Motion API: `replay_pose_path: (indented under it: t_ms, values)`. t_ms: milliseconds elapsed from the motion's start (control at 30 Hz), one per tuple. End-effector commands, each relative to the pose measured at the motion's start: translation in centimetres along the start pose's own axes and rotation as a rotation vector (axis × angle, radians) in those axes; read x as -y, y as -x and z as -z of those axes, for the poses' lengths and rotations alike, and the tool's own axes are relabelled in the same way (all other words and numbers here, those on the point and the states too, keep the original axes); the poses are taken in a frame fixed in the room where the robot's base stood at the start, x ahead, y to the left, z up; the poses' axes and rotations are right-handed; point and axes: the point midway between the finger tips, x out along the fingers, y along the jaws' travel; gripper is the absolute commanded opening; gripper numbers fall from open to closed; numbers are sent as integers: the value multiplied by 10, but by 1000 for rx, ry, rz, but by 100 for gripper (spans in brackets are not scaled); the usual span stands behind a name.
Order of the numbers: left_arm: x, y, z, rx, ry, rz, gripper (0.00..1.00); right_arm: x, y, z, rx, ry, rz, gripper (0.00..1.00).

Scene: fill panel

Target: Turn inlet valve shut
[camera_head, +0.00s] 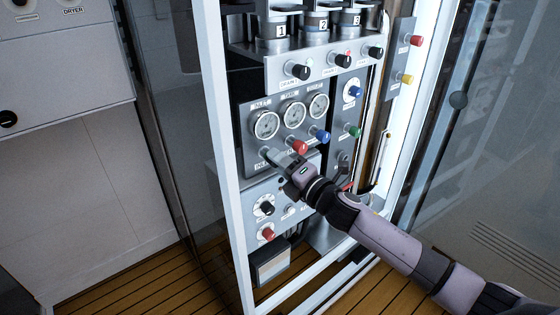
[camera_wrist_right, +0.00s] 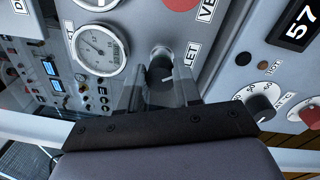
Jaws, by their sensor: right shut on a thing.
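The inlet valve knob (camera_wrist_right: 160,69) is a dark round knob with a white pointer mark, on the grey panel below the inlet gauge (camera_head: 265,125). In the wrist view it sits between the two fingers of my right gripper (camera_wrist_right: 161,85), which is shut on it. In the head view my right gripper (camera_head: 279,162) reaches in from the right and hides most of the knob. The label beside it reads partly "LET" in the wrist view. My left gripper is not in view.
A red knob (camera_head: 299,146) and a blue knob (camera_head: 322,137) sit right of the gripper. Below are a dial knob (camera_head: 266,208) and another red knob (camera_head: 267,233). The white cabinet frame (camera_head: 226,150) stands close on the left. Glass doors flank the panel.

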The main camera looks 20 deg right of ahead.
Motion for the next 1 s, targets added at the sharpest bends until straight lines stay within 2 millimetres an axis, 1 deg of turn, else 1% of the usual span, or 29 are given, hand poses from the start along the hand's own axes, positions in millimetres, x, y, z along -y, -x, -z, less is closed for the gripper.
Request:
replay_pose_path:
  t_ms: [1000]
  values:
    - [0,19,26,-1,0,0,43,3,0,2,48,-968,-8,2]
